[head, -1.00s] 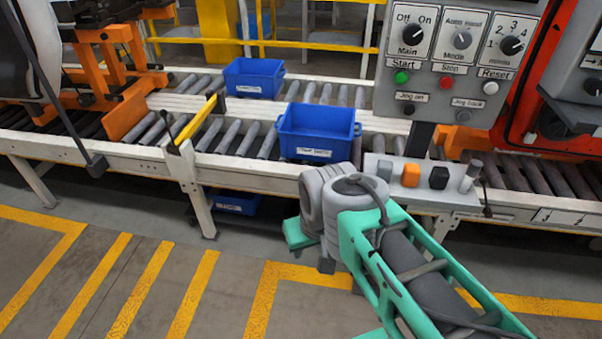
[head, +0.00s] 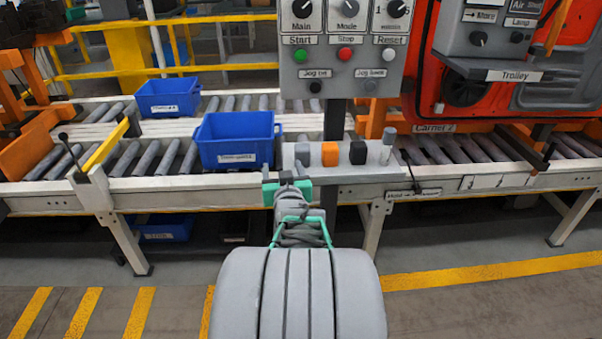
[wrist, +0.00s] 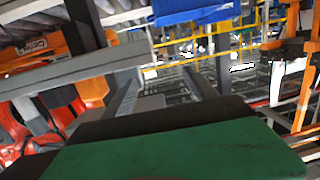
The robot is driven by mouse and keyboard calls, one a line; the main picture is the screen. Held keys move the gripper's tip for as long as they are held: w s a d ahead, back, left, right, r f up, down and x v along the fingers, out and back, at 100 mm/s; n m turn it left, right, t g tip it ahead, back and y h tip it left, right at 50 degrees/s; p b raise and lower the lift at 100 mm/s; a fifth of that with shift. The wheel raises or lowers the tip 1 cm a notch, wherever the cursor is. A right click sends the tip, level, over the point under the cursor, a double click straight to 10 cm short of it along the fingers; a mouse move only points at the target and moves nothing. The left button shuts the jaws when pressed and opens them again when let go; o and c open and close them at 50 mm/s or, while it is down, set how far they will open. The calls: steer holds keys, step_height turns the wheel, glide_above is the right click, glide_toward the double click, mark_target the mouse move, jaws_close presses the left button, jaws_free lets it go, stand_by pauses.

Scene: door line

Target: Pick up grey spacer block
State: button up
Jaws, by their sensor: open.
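The grey spacer block (head: 302,153) stands at the left end of a small light-grey shelf (head: 345,175) on the front of the conveyor, in the head view. An orange block (head: 330,153) and a black block (head: 357,152) stand to its right. My gripper (head: 287,182) is open, its green fingers in front of the shelf's left end, just below and left of the grey block in the picture. I see nothing held, and cannot tell the depth gap. In the wrist view a green and black gripper part (wrist: 170,150) fills the bottom; I cannot make out the grey block there.
A blue bin (head: 236,140) sits on the rollers left of the shelf, another blue bin (head: 168,98) behind it. A control panel (head: 343,50) rises on a post behind the shelf. A grey upright piece (head: 388,145) stands at the shelf's right end.

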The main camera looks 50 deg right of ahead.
mark_target(303, 155)
steer(key=s+d+h, duration=0.1)
steer(key=s+d+m, duration=0.1)
steer(key=d, duration=0.1)
steer(key=s+d+h, duration=0.1)
steer(key=shift+s+d+r+h, duration=0.15)
steer(key=shift+s+r+h, duration=0.1)
steer(key=shift+s+h, duration=0.1)
steer(key=x, duration=0.7)
steer(key=shift+w+d+f, duration=0.1)
steer(key=shift+w+f, duration=0.1)
steer(key=shift+c, duration=0.3)
jaws_close()
